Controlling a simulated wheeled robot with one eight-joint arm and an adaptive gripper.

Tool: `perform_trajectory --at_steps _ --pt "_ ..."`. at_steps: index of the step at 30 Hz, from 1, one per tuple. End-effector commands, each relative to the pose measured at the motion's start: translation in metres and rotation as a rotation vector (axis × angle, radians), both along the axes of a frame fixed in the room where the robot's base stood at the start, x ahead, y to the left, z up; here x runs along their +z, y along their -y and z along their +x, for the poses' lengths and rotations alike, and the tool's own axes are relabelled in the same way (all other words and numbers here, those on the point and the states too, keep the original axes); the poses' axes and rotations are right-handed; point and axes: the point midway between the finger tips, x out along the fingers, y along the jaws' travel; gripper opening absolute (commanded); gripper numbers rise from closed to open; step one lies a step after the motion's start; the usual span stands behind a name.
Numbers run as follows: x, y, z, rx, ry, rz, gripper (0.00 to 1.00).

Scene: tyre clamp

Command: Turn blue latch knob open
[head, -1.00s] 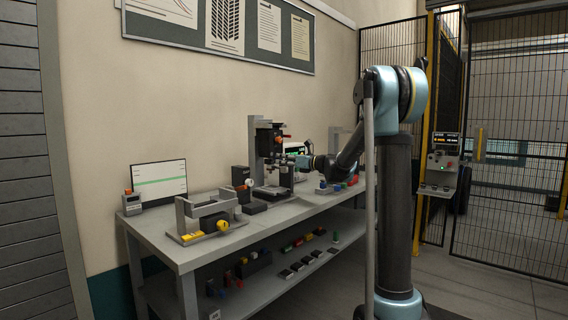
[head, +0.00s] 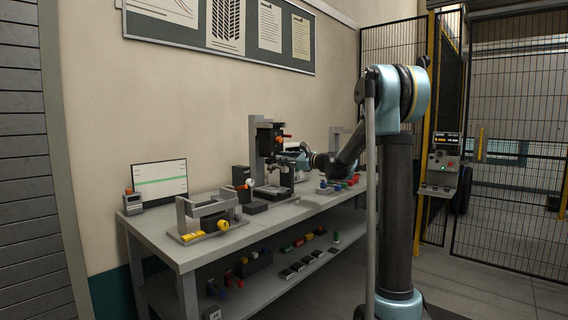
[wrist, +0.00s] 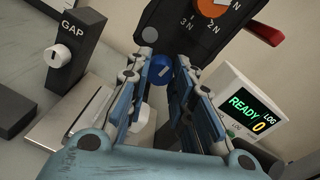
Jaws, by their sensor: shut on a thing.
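The blue latch knob (wrist: 161,70) shows in the wrist view between the fingers of my gripper (wrist: 166,52), with a pale mark on its face. It sits low on the dark front of the tester, below the orange dial (wrist: 213,5). My gripper is shut on the knob, with one finger at each side. In the head view, my gripper (head: 296,157) reaches from the right to the front of the dark tester (head: 267,140) on the bench. The knob is hidden or too small to make out there.
A GAP post (wrist: 74,49) with a white knob stands left in the wrist view. A display reading READY (wrist: 245,106) is at right, and a red lever (wrist: 264,33) is above it. In the head view, a grey bracket fixture (head: 207,213) stands left on the bench (head: 165,249).

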Motion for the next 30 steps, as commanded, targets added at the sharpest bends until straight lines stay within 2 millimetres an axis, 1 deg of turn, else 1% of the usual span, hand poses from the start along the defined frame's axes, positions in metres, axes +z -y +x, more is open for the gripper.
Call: perform_trajectory --at_steps 9,23,24,25,26,30 --pt "-0.0003 0.0017 0.0005 -0.004 0.079 -0.062 0.0" --pt "-0.0003 0.0017 0.0004 -0.004 0.088 -0.069 0.0" --pt "-0.0003 0.0017 0.0003 -0.004 0.088 -0.069 0.3" --pt "-0.0003 0.0017 0.0003 -0.004 0.088 -0.069 0.37" --pt "-0.0002 0.0015 0.0002 -0.002 0.089 -0.069 0.43" --pt "-0.0001 0.0011 0.0001 -0.002 0.089 -0.069 0.43"
